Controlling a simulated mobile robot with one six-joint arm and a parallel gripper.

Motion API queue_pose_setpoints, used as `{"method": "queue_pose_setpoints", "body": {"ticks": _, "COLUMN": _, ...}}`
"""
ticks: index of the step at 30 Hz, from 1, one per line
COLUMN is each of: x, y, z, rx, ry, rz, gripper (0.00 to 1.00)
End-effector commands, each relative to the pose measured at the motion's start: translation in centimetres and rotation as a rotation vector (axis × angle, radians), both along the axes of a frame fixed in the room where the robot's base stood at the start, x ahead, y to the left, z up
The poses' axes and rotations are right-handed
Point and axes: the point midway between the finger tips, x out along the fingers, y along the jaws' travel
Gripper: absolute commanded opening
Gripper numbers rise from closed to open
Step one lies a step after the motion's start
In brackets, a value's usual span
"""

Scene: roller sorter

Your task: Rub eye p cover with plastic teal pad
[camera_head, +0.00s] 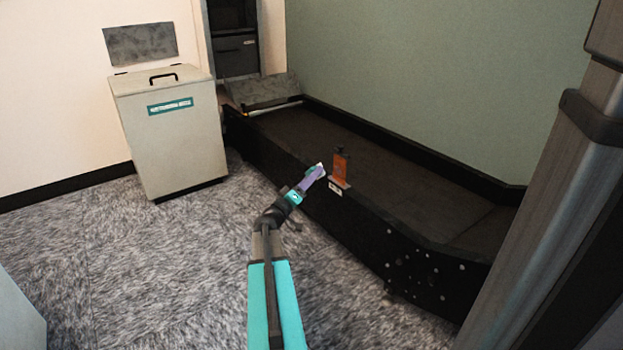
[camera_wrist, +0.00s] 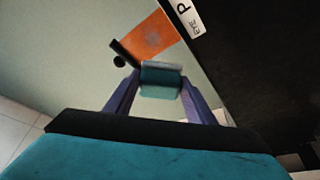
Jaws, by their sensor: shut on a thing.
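The eye P cover is an orange plate (camera_head: 341,166) standing upright on the near edge of the black sorter. In the wrist view the orange face (camera_wrist: 153,38) is at the top, with a white label (camera_wrist: 186,17) reading "EYE P" beside it. My gripper (camera_head: 317,172) is just left of the orange plate in the head view. In the wrist view my gripper (camera_wrist: 161,84) is shut on the teal pad (camera_wrist: 160,80), which has a paler grey edge. The pad appears just below the orange face; I cannot tell whether they touch.
The long black roller sorter (camera_head: 300,135) runs along the green wall. A beige bin (camera_head: 172,150) with a black handle and teal label stands at the left. A grey metal column (camera_head: 560,190) stands at the right. The carpet (camera_head: 130,260) at the left is clear.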

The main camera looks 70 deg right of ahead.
Motion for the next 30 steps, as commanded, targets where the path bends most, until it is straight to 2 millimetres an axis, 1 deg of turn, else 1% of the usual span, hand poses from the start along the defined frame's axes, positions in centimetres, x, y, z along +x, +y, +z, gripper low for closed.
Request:
{"method": "queue_pose_setpoints", "body": {"ticks": 8, "x": 0.3, "y": 0.5, "z": 0.0, "rx": -0.001, "ry": 0.0, "rz": 0.001, "gripper": 0.31}}
{"method": "queue_pose_setpoints", "body": {"ticks": 19, "x": 1.5, "y": 2.4, "z": 0.0, "rx": 0.0, "ry": 0.001, "rz": 0.001, "gripper": 0.31}}
{"method": "queue_pose_setpoints", "body": {"ticks": 30, "x": 1.7, "y": 2.5, "z": 0.0, "rx": -0.001, "ry": 0.0, "rz": 0.001, "gripper": 0.31}}
